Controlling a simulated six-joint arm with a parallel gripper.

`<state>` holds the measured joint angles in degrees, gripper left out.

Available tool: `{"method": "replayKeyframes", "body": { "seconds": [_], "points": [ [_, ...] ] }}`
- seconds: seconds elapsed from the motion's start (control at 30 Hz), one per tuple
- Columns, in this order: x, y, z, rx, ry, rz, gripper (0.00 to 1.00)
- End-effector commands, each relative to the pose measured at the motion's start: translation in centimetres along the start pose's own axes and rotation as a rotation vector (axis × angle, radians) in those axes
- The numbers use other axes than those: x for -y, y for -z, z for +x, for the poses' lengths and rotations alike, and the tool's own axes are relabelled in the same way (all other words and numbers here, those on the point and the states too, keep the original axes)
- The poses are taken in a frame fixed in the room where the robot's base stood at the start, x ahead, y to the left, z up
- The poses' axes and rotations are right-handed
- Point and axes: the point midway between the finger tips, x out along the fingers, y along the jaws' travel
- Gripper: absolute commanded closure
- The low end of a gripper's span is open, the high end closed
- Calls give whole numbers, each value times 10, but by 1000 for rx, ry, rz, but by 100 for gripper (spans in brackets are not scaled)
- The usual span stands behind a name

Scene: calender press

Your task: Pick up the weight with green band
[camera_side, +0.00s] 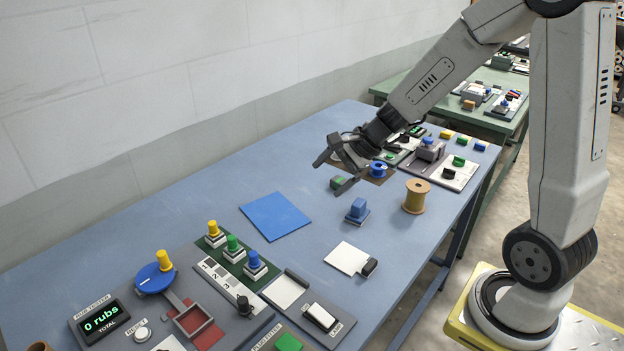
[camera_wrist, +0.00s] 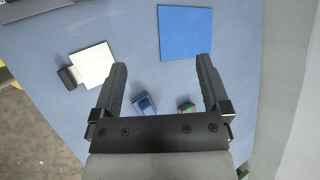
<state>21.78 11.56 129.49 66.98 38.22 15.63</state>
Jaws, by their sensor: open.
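A small block with green on it (camera_side: 336,183) sits on the blue table just below my gripper (camera_side: 332,175), partly hidden by a finger. I take it for the weight with green band, but its band is too small to make out. It also shows in the wrist view (camera_wrist: 187,107), low between the fingers, near the right one. A similar blue block (camera_side: 357,209) stands close by and shows in the wrist view (camera_wrist: 144,104) to the left of the green one. My gripper (camera_wrist: 160,66) is open and empty above the table.
A blue mat (camera_side: 275,216) and a white sheet with a black clip (camera_side: 347,258) lie nearby. A wooden spool (camera_side: 415,196) and a blue spool (camera_side: 378,170) stand close to the gripper. A rub tester (camera_side: 104,321) and control panels fill the near end.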

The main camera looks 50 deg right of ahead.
Motion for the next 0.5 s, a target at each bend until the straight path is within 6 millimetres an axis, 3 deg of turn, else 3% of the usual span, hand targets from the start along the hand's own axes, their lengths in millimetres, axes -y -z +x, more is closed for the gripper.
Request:
{"method": "replayKeyframes", "body": {
  "seconds": [0.27, 0.5],
  "points": [
    [43, 52, -6, 44, 233, 447, 3],
    [73, 111, -22, 92, 460, 811, 3]
  ]
}}
